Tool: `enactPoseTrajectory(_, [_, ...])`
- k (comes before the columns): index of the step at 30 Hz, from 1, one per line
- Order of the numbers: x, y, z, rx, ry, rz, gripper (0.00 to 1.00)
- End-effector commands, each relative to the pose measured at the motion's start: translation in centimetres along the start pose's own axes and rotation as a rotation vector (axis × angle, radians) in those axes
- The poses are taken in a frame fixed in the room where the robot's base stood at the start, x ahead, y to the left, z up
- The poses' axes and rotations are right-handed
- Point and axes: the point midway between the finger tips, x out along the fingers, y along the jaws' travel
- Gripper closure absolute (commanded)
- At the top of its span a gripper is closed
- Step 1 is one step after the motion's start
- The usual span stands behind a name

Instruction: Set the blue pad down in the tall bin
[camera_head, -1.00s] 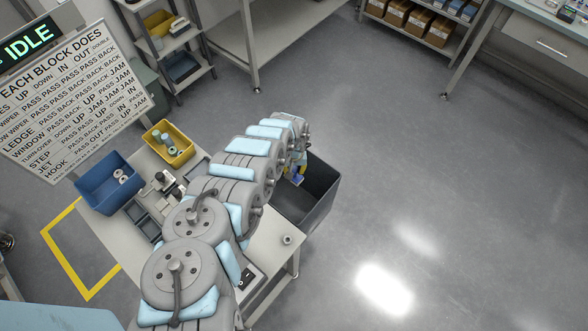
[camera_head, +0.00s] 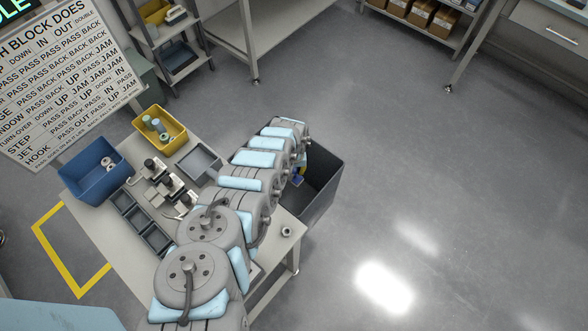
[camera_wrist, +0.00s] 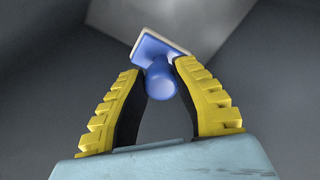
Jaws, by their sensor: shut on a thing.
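The blue pad (camera_wrist: 157,50) shows in the wrist view as a blue block with a pale edge and a rounded blue handle. My gripper (camera_wrist: 158,82) is shut on its handle, with yellow-and-black fingers on both sides. In the head view a small bit of the blue pad (camera_head: 297,180) shows below my arm, at the left part of the tall dark grey bin (camera_head: 326,188). The bin stands on the floor at the table's right end. My arm hides part of its opening and most of my gripper. Grey surfaces surround the pad in the wrist view.
The table (camera_head: 104,229) holds a blue bin (camera_head: 90,178), a yellow bin (camera_head: 170,139) with cylinders, small fixtures (camera_head: 170,187), dark trays (camera_head: 140,221) and a grey tray (camera_head: 199,163). A small ring (camera_head: 287,231) lies near the table's right edge. The floor right of the tall bin is clear.

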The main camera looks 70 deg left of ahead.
Motion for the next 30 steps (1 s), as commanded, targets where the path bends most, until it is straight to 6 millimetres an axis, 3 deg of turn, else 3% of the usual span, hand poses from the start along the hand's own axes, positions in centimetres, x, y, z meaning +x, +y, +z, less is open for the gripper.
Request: enactPoseTrajectory(30, [10.3,0.0,0.1,0.001,0.003,0.001,1.00])
